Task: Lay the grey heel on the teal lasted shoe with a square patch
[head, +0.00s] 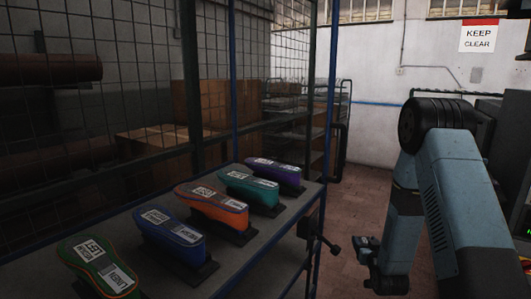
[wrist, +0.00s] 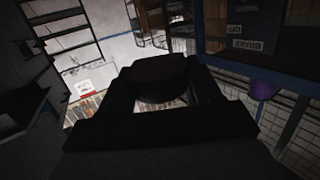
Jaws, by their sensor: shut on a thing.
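The teal lasted shoe (head: 249,188) lies on the shelf between the orange and purple shoes, with white labels on top; its patch shape is too small to tell. My gripper (wrist: 160,92) is shut on a dark, rounded piece, taken as the grey heel (wrist: 160,74), in the wrist view. The heel is in shadow and its colour does not show well. In the head view my arm hangs at the right, off the shelf and apart from the teal shoe; the heel cannot be made out there.
A purple shoe (head: 275,172), orange shoe (head: 212,207), blue shoe (head: 170,235) and green shoe (head: 98,262) share the shelf (head: 290,222). Blue posts and mesh stand around it. A dark lever fitting (head: 318,237) juts at its right edge. Brick floor (head: 350,215) is clear between shelf and arm.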

